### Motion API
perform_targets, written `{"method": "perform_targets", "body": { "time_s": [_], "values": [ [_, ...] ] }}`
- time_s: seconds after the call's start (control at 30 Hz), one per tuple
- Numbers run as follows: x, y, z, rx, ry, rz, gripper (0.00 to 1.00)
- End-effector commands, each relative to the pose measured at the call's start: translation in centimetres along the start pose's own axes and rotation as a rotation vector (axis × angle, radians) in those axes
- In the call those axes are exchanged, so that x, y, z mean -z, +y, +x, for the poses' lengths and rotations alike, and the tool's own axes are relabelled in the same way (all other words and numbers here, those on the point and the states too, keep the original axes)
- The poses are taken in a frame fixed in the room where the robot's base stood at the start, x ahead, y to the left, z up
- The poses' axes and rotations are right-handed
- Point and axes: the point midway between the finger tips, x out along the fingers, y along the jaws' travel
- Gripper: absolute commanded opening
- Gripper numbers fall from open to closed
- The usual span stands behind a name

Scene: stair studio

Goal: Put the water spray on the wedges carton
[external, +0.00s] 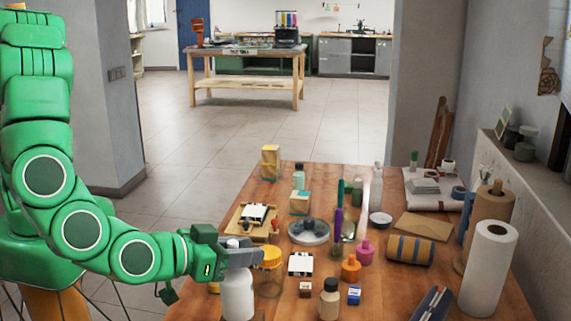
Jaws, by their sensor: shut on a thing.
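My gripper (243,257) is at the front left of the wooden table, shut on the top of a white bottle (237,298), which I take for the water spray. The wedges carton is not clearly marked. A tan and teal carton (300,203) stands further back, right of the gripper, and a yellow carton (270,161) stands at the far left edge. I cannot read a label on either.
A jar with a yellow lid (267,258) stands right beside the gripper. Paper rolls (489,265) stand at the right. The wooden table (425,285) has little free room.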

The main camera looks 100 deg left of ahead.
Motion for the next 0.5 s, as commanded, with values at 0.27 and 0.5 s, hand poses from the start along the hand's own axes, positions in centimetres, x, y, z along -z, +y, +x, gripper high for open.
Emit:
{"method": "perform_targets", "body": {
  "time_s": [0.27, 0.5],
  "values": [
    [-2.6, -0.1, 0.8, 0.001, -0.001, 0.003, 0.00],
    [-2.6, -0.1, 0.8, 0.001, -0.001, 0.001, 0.00]
  ]
}}
